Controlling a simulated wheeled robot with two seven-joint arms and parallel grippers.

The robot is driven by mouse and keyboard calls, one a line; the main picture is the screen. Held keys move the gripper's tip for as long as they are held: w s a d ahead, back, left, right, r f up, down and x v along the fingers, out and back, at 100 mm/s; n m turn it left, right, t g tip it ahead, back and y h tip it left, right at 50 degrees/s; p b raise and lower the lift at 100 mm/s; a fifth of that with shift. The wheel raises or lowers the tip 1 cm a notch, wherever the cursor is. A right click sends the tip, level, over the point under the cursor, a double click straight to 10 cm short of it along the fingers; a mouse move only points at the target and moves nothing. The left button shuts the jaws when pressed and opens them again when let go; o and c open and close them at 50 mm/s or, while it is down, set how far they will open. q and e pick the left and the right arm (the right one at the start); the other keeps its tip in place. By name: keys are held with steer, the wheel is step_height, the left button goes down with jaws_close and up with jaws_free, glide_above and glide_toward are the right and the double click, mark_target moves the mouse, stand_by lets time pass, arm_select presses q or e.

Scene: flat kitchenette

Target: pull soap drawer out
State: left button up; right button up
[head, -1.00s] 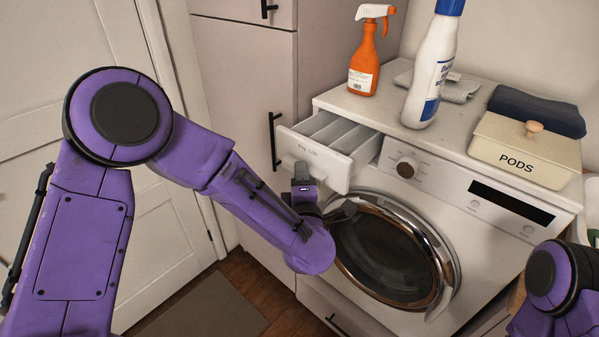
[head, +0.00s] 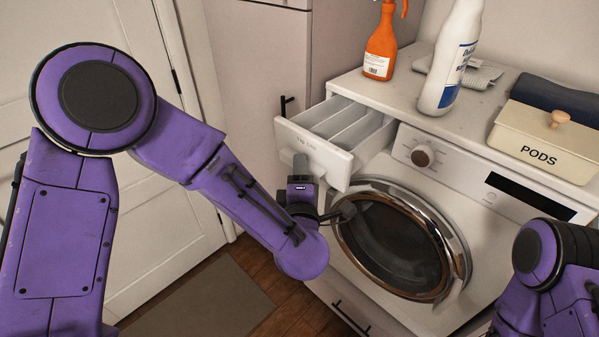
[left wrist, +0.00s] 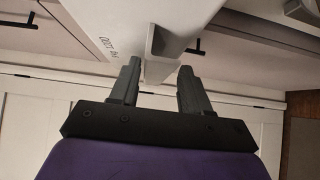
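The white soap drawer (head: 325,149) stands pulled well out of the washing machine's upper left, its open compartments showing. My left gripper (head: 301,166) is at the drawer's front, low down at the handle.
The washing machine (head: 440,185) has a round door (head: 392,240) just below and right of my left gripper. On top stand an orange spray bottle (head: 381,50), a white bottle (head: 455,60) and a PODS box (head: 535,140). A cabinet (head: 255,70) stands close on the left.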

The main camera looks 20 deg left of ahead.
arm_select(q)
steer(key=b+v, duration=0.3)
steer(key=v, duration=0.7)
steer(key=shift+s, duration=0.3)
steer(key=shift+r, duration=0.1)
